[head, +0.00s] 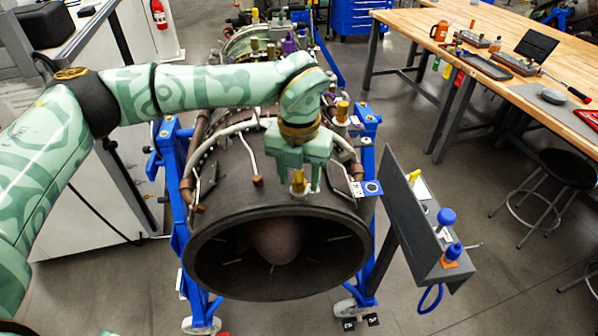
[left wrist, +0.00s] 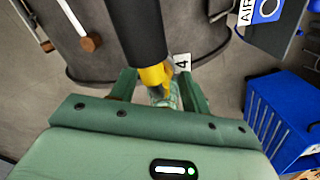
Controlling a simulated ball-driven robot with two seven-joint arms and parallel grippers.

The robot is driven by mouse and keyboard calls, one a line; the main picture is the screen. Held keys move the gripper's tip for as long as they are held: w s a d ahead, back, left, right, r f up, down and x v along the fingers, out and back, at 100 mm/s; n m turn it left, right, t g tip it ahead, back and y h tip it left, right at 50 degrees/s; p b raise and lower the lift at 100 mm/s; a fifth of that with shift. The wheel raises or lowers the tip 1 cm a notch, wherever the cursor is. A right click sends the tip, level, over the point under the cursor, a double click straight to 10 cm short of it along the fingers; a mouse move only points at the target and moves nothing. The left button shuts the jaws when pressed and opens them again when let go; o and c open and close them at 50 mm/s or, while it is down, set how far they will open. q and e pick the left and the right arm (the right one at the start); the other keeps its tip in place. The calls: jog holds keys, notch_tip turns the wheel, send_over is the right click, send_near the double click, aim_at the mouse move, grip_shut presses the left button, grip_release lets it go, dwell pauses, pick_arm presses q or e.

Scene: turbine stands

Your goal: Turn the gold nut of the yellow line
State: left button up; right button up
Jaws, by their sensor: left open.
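The gold nut (head: 298,182) shows between the fingers of my left gripper (head: 299,184), low on the front of the dark turbine casing (head: 225,185). In the left wrist view a black cylindrical part with a yellow-gold end (left wrist: 155,75) reaches down between the two green fingers of my left gripper (left wrist: 160,92). A white tag with a 4 (left wrist: 182,62) sits beside it. My left gripper is open, with its fingers on either side of the gold part. I cannot tell whether they touch it. My right gripper is in neither view.
Blue stand posts (head: 179,220) flank the turbine. A grey angled panel (head: 405,215) with blue-knobbed tools stands close on the right. Another gold-topped fitting (head: 342,112) rises behind my gripper. A wooden workbench (head: 425,25) is at the right.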

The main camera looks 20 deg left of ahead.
pick_arm(q)
jog(key=shift+d, duration=0.1)
jog(key=shift+c, duration=0.3)
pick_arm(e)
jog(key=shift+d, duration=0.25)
pick_arm(q)
jog(key=c, duration=0.9)
jog(key=shift+c, duration=0.2)
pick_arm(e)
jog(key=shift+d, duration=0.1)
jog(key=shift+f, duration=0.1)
pick_arm(q)
jog(key=n+b, duration=0.2)
jog(key=b, duration=0.1)
jog(key=shift+f+n, duration=0.2)
jog(key=shift+n, duration=0.2)
jog(key=shift+n+b, duration=0.85)
jog(key=shift+n, duration=0.25)
jog(key=shift+r+n+b, duration=0.15)
jog(key=shift+n+b, duration=0.6)
jog(key=shift+n, duration=0.35)
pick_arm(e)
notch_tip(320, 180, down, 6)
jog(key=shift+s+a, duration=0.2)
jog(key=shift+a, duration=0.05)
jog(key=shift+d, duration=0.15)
